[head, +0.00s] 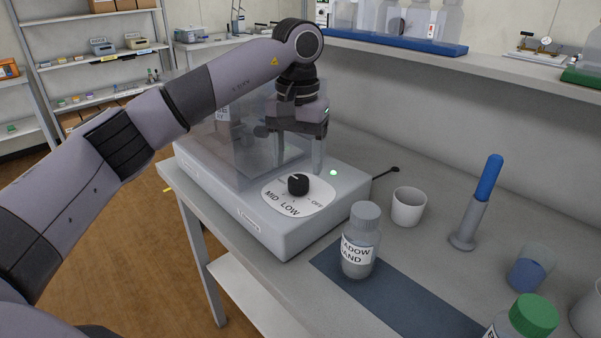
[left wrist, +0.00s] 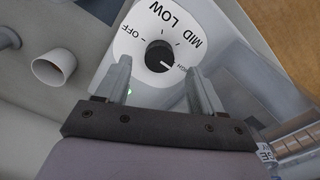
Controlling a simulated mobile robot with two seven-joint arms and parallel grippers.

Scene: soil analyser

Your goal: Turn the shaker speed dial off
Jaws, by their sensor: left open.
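The shaker (head: 330,205) is a pale box with a clear cover at the back. Its speed dial (head: 298,184) is a black knob on a white plate marked OFF, LOW and MID, with a further mark partly hidden. In the left wrist view the dial (left wrist: 159,56) has a white pointer line turned away from OFF, toward the partly hidden mark, which looks like HIGH. A green light (head: 333,173) glows on the shaker's top. My left gripper (head: 299,158) is open and empty, fingers pointing down, close to the dial. In the wrist view its fingertips stand either side of the knob, apparently not touching it.
A white cup (head: 408,206) stands right of the shaker, with a blue-topped upright tool (head: 477,202) farther right. A labelled bottle (head: 360,243) stands on a dark mat (head: 410,300) in front. A green-capped bottle (head: 527,318) is at bottom right. A shelf (head: 460,65) runs behind.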

